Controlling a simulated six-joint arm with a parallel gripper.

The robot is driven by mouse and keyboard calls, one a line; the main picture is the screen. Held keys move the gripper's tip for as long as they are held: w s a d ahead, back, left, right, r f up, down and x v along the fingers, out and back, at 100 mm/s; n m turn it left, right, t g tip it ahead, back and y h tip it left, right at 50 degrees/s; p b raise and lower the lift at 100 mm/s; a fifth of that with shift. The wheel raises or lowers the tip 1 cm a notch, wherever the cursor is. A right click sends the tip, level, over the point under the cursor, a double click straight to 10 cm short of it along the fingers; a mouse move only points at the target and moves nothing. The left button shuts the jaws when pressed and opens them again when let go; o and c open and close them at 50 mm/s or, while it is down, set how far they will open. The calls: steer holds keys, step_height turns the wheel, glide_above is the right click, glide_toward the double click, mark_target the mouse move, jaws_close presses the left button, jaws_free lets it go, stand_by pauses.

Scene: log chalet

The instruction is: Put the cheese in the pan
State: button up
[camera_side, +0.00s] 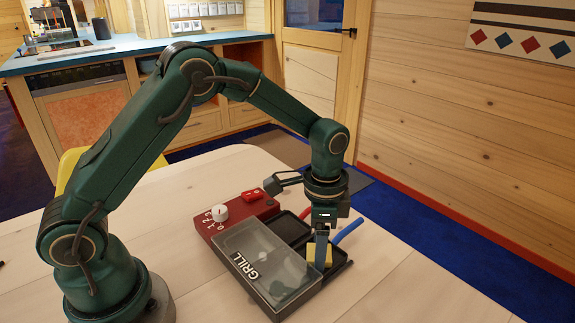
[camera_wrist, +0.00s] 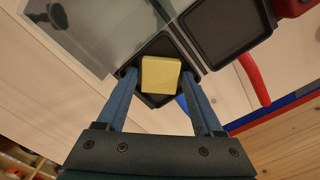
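The cheese (camera_wrist: 160,75) is a yellow block, lying in or just over the black pan (camera_wrist: 153,47) with the blue handle (camera_side: 347,231). My gripper (camera_wrist: 159,73) points down over this pan, with one finger on each side of the cheese. In the wrist view a narrow gap shows between each fingertip and the cheese, so the gripper looks open. In the side view a finger of my gripper (camera_side: 321,250) hides part of the cheese (camera_side: 313,255). Whether the cheese rests fully on the pan floor is hard to tell.
A grill with a clear cover (camera_side: 262,262) marked GRILL and a red control box (camera_side: 228,218) with a white knob stands beside the pan. A second black pan (camera_wrist: 222,28) with a red handle (camera_wrist: 254,80) lies next to it. The wooden table (camera_side: 405,290) is clear at right.

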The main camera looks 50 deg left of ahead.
step_height(320, 180, up, 12)
steer(key=s+a+r+n+t, duration=0.3)
steer(key=s+r+n, duration=0.15)
steer(key=s, duration=0.35)
steer(key=s+a+f+n+t, duration=0.1)
steer(key=s+n, duration=0.3)
steer(key=s, duration=0.4)
steer(key=shift+s+a+f+t, duration=0.2)
steer(key=shift+a+f+t, duration=0.15)
steer(key=shift+f+t, duration=0.4)
